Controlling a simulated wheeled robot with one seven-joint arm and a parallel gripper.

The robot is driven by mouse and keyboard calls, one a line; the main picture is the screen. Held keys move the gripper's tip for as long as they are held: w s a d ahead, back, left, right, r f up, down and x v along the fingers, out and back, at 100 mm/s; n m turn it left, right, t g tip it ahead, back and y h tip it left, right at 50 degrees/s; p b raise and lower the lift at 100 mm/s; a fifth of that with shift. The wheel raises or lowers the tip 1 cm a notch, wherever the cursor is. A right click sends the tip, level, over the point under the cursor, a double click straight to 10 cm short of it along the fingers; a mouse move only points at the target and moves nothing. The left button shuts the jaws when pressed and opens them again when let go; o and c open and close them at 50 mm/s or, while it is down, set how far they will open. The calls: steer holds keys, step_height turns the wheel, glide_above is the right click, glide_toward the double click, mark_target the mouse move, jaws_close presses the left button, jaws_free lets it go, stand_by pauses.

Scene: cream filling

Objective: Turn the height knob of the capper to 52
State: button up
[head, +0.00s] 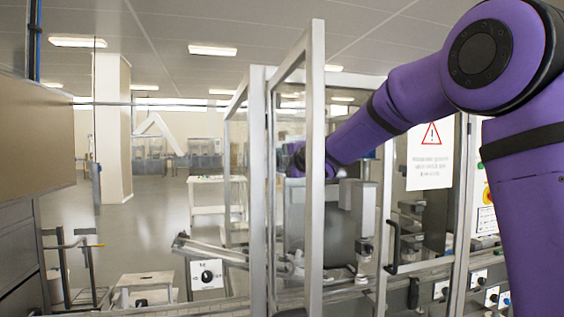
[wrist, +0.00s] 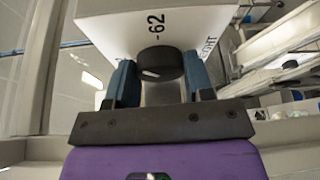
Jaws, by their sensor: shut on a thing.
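In the wrist view, a white box face carries the black round height knob (wrist: 160,64) with a short white mark on its face. The mark is toward the lower left of the knob in this view. The printed number 62 stands just above the knob, and lettering to the right is partly legible. My gripper (wrist: 160,78) has its blue-grey fingers on both sides of the knob and is shut on it. In the head view my purple arm reaches behind the framed glass panels. The gripper and the height knob cannot be made out there.
Glass panels in metal frames (head: 316,170) stand close to my arm. A black door handle (head: 393,247) is at the right. Another knob on a white plate (head: 207,274) is at the lower left. Metal rails (wrist: 275,45) run right of the knob box. Open floor (head: 150,235) lies at the left.

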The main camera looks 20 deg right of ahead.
steer(key=shift+a+r+n+g+h, duration=0.1)
steer(key=shift+n+g+h, duration=0.5)
steer(key=shift+n, duration=1.05)
steer(key=shift+a+r+n+g+h, duration=0.1)
steer(key=shift+n+g+h, duration=0.5)
steer(key=shift+n, duration=1.05)
steer(key=shift+n+h, duration=0.3)
steer(key=shift+h, duration=0.1)
steer(key=shift+f, duration=0.1)
steer(key=o, duration=0.9)
steer(key=shift+o, duration=0.2)
steer(key=v, duration=1.1)
steer(key=shift+f, duration=0.1)
